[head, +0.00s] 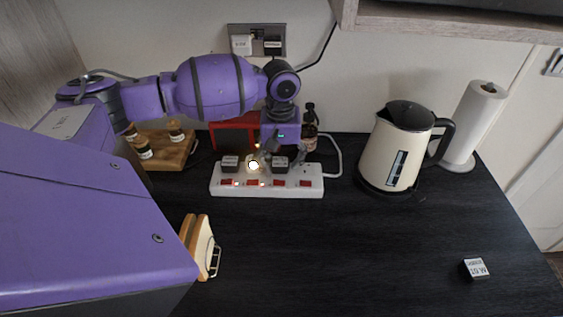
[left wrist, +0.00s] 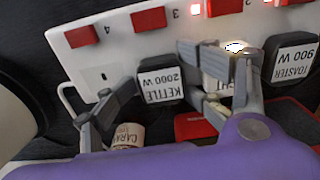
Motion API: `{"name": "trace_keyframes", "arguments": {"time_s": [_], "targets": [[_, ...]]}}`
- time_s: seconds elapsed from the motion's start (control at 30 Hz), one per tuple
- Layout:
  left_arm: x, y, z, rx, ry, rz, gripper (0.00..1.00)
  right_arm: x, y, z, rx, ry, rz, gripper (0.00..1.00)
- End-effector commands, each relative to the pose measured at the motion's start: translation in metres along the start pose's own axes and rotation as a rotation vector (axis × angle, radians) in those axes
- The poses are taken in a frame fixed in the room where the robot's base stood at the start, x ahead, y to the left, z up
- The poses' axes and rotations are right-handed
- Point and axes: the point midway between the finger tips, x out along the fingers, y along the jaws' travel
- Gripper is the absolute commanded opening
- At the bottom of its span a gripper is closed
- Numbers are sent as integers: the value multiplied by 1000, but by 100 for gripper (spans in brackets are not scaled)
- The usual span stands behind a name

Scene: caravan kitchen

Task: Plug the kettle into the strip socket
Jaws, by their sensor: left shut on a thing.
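The white strip socket (head: 215,187) lies on the dark counter, with red switches along its front. The black kettle plug, labelled "KETTLE 2000 W" (left wrist: 160,83), is between my left gripper's fingers at the strip's third socket; it also shows in the head view (head: 280,164). My left gripper (head: 279,153) is shut on it. I cannot tell how deep the plug sits. A black toaster plug (head: 230,162) and a glowing light (head: 253,165) occupy the two sockets to its left. The rightmost socket (head: 304,169) is empty. The cream kettle (head: 387,153) stands at right. My right gripper is out of view.
A paper roll (head: 473,125) stands beyond the kettle. A small labelled black block (head: 474,268) lies front right. A red object (head: 232,134) and a dark bottle (head: 310,114) are behind the strip. Jars on a board (head: 180,155) stand left. The front middle counter is clear.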

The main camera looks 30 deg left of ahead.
Motion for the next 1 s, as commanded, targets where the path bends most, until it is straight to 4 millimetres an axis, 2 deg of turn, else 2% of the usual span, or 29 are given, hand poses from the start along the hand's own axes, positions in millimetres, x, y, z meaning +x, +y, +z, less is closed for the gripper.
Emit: {"name": "trace_keyframes", "arguments": {"time_s": [0.03,0.5,0.67,0.8,1.0], "targets": [[7,-3,4,1,-14,-11,57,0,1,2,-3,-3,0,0],[0,-3,4,0,-12,-11,57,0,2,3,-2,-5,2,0],[-26,-2,2,0,-5,-6,57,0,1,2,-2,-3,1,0],[-60,-1,1,1,-1,-4,57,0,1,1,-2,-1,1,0],[-99,0,0,0,1,-3,57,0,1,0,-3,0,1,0]]}}
